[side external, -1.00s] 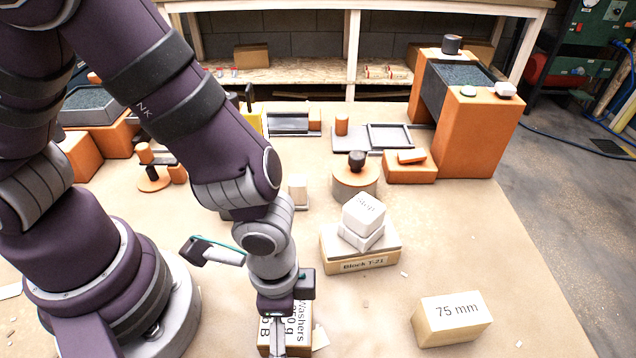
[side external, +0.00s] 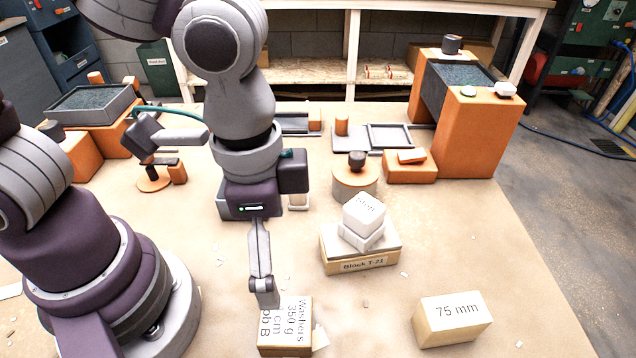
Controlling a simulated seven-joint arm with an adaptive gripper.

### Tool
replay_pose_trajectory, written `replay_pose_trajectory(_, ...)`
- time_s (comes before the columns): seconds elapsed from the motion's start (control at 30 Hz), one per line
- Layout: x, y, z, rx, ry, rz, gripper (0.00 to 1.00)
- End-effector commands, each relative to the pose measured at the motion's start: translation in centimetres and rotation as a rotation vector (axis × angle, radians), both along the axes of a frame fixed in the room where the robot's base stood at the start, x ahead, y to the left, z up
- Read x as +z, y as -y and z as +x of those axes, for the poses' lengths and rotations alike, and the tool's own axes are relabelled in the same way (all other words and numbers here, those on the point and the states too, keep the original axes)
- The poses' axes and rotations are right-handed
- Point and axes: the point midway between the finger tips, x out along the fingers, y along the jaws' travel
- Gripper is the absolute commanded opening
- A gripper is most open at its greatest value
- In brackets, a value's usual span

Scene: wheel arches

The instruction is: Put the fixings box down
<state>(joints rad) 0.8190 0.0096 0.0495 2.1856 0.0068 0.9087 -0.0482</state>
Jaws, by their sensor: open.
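The fixings box (side external: 288,330), a tan block with a white "Washers 350 g" label, rests on the table at the bottom middle of the view. My gripper (side external: 265,298) points down, open and empty. Its fingertips overlap the box's upper left edge in the picture. The fingers are seen nearly edge-on, so the gap between them and the box is hard to judge.
Right of the box stand the "75 mm" block (side external: 452,320) and the "Block T-21" block (side external: 360,262) with a white "Stop" piece (side external: 364,214) on top. Orange arch parts (side external: 480,135) fill the back right. The table between box and "75 mm" block is largely clear.

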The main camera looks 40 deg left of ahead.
Motion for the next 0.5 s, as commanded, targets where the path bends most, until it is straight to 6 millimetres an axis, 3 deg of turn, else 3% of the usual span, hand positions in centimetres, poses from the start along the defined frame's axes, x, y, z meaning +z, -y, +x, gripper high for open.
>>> replay_pose_trajectory(0.13,3.4,-5.3,2.5,0.284,0.142,-0.108,0.93)
replay_pose_trajectory(0.3,6.0,-11.6,2.8,0.595,0.345,-0.161,0.93)
replay_pose_trajectory(0.4,6.6,-13.4,2.4,0.692,0.417,-0.16,0.93)
replay_pose_trajectory(0.5,6.7,-14.0,2.2,0.719,0.437,-0.158,0.93)
